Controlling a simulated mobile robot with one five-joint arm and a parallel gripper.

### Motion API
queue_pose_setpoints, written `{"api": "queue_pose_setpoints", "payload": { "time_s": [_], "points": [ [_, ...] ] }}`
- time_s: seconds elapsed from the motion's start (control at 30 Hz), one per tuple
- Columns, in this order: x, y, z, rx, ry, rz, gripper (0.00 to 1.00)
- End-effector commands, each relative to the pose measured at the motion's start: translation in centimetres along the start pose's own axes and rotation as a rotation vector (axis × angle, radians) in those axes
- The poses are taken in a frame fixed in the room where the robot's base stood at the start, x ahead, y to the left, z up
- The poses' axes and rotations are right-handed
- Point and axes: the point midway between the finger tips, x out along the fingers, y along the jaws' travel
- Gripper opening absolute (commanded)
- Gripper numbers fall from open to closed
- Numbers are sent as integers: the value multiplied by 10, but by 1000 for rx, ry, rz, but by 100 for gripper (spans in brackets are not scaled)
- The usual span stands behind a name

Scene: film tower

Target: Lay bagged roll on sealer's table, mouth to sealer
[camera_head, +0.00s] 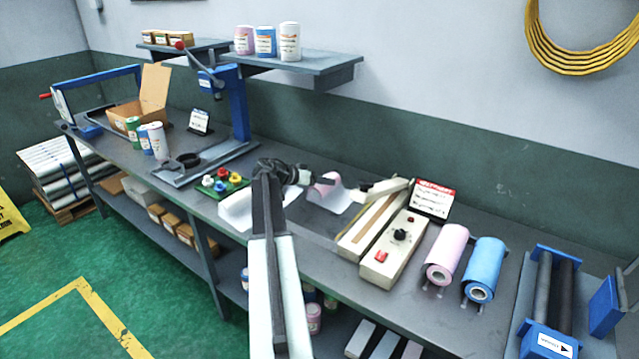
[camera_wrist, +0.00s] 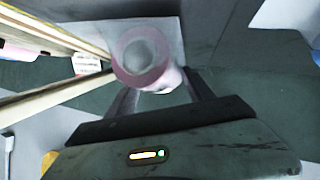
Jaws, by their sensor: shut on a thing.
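The bagged roll (camera_head: 323,187) is pink, with a pale flat bag part spreading beside it toward the sealer. My gripper (camera_head: 305,177) is shut on it, low over the bench; whether the roll touches the surface below is unclear. In the wrist view, the roll (camera_wrist: 142,62) shows its round end between the two fingers of my gripper (camera_wrist: 160,85). The sealer (camera_head: 393,250) is a long cream box with a black knob and red button, just right of the roll. Its pale arm (camera_head: 385,189) looks raised. My arm hides part of the sealer's table.
A white sheet stack (camera_head: 236,210) and a board of coloured knobs (camera_head: 222,183) lie left of my arm. A red-topped sign (camera_head: 433,198) stands behind the sealer. Pink (camera_head: 446,250) and blue (camera_head: 484,265) rolls rest on stands to its right. A shelf (camera_head: 300,65) overhangs the back.

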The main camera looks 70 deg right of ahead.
Motion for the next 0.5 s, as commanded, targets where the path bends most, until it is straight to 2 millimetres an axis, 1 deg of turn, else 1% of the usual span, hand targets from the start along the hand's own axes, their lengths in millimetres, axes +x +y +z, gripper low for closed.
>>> {"api": "queue_pose_setpoints", "payload": {
  "time_s": [0.5],
  "points": [
    [2, -2, 4, -1, 1, 0, 0]
  ]
}}
